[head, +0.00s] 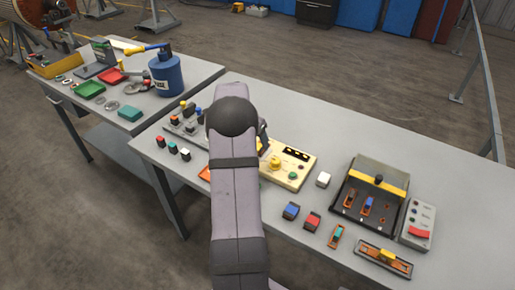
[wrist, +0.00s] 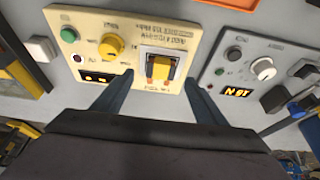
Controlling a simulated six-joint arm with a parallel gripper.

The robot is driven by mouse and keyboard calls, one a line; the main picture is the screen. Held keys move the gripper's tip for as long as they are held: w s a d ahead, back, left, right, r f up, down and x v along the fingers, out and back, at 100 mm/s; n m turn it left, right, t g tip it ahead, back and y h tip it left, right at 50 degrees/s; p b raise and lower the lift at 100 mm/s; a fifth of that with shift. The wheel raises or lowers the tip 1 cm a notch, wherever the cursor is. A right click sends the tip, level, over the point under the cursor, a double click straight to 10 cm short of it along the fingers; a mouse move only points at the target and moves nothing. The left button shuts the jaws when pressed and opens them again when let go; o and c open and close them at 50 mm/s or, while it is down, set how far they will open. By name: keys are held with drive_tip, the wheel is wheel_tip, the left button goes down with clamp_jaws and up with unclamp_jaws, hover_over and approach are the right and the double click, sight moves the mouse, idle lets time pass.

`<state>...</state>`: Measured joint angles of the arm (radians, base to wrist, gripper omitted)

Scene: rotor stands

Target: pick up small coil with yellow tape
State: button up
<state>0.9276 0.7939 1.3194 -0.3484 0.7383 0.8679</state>
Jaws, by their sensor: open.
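In the wrist view a small coil with yellow tape (wrist: 161,68) and orange ends sits in the framed dark socket of a cream tester panel (wrist: 128,28). My gripper (wrist: 160,80) is open, with one dark finger to each side of the coil in the picture. Nothing shows between the fingers except the coil and panel; I cannot tell whether the fingertips touch the panel. In the head view the cream panel (head: 296,172) is partly hidden by my arm, which also hides the coil and most of my gripper.
A grey panel (wrist: 247,45) with a lit display stands right of the cream one in the wrist view. A white block (wrist: 41,48) is at left. In the head view a black box (head: 379,181), a yellow-marked part (head: 386,256) and several coloured blocks lie right.

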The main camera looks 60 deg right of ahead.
drive_tip(key=shift+p+x, duration=1.45)
drive_tip(key=shift+x, duration=1.1)
drive_tip(key=shift+w, duration=0.1)
drive_tip(key=c, duration=1.2)
